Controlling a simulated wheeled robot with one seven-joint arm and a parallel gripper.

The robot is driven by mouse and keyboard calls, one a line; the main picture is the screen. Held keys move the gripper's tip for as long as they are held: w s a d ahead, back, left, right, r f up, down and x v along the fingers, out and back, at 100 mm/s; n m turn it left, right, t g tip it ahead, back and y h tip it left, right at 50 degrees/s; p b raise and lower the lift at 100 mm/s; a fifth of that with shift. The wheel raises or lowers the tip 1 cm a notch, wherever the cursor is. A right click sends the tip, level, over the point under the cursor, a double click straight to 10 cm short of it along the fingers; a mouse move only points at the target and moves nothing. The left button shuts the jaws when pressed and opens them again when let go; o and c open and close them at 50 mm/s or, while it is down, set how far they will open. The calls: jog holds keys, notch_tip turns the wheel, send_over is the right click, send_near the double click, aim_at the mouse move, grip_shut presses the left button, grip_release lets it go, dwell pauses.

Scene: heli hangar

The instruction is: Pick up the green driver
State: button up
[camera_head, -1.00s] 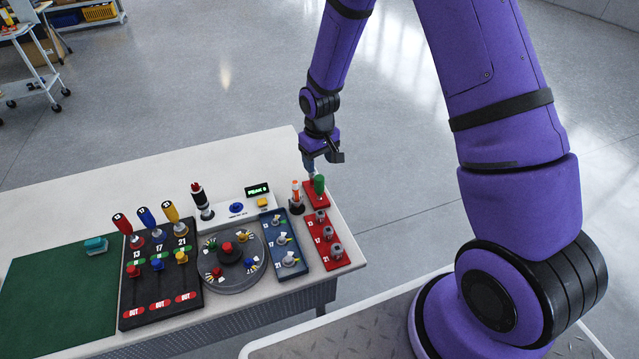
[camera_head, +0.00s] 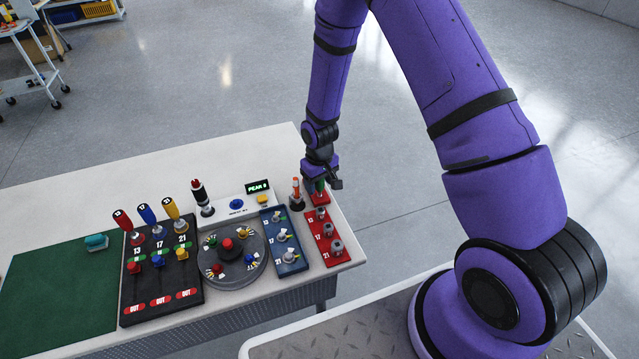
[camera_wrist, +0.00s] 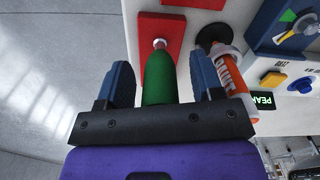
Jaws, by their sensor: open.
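The green driver (camera_wrist: 160,78) stands handle-up at the far end of the red block (camera_head: 327,236). In the wrist view my gripper (camera_wrist: 163,82) is open, with its blue fingers on either side of the green handle and gaps showing between. The driver's metal shank end shows against the red block. In the head view my gripper (camera_head: 320,184) is over the driver and hides most of its handle; a little of the green (camera_head: 320,186) shows.
An orange and white tube (camera_wrist: 226,82) in a black holder stands close beside one finger. The blue block (camera_head: 283,240), round tray (camera_head: 229,268) and black driver rack (camera_head: 160,290) lie to the left. Open floor is beyond the table's right edge.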

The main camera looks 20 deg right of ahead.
jog(key=c, duration=1)
jog(key=shift+r, duration=0.1)
jog(key=shift+r, duration=0.75)
notch_tip(320, 180, up, 2)
jog(key=shift+s+r, duration=0.1)
jog(key=shift+s, duration=0.05)
jog(key=s+a+r, duration=0.1)
jog(key=s+a, duration=0.1)
jog(key=s, duration=1.3)
jog(key=w+r, duration=0.4)
jog(key=w, duration=0.4)
jog(key=shift+w+a+f, duration=0.1)
jog(key=shift+f, duration=1.1)
jog(key=shift+w+a+f, duration=0.1)
jog(key=shift+f, duration=1.05)
